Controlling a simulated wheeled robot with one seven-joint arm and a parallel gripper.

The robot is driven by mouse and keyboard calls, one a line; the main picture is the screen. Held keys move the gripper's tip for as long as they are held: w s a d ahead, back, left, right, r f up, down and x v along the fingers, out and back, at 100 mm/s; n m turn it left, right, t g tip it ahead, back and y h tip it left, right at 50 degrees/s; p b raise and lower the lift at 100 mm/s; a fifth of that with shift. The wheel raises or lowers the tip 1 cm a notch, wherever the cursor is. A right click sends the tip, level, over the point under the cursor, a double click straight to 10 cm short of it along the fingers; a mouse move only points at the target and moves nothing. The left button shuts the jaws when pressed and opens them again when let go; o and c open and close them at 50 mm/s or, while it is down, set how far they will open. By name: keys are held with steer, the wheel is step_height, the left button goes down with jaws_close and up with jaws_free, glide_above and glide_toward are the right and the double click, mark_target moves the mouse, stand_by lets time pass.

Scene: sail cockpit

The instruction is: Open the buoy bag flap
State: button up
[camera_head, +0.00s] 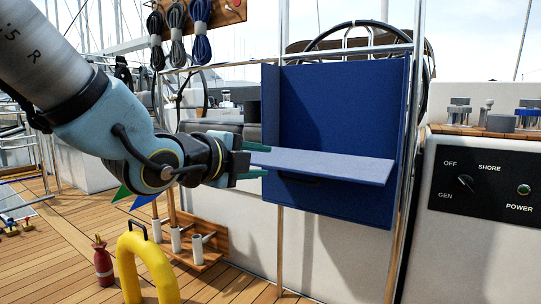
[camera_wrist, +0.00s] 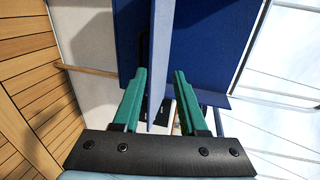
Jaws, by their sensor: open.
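The dark blue buoy bag (camera_head: 340,100) hangs on a steel rail frame. Its lighter blue flap (camera_head: 335,166) stands out from the bag's front, close to level, with a dark slot partly showing below it. My gripper (camera_head: 267,160) is at the flap's left end, one green finger above the flap and one below. In the wrist view my gripper (camera_wrist: 160,72) is open, and the flap (camera_wrist: 159,60) passes edge-on between the two fingers. I cannot tell whether either finger touches it.
A control panel (camera_head: 482,185) with a knob is at the right. Coiled ropes (camera_head: 178,35) hang at upper left. A yellow horseshoe buoy (camera_head: 145,262), a red extinguisher (camera_head: 103,265) and a wooden rack (camera_head: 205,245) stand below my arm. Steel posts flank the bag.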

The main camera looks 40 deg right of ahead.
steer(key=shift+a, duration=0.3)
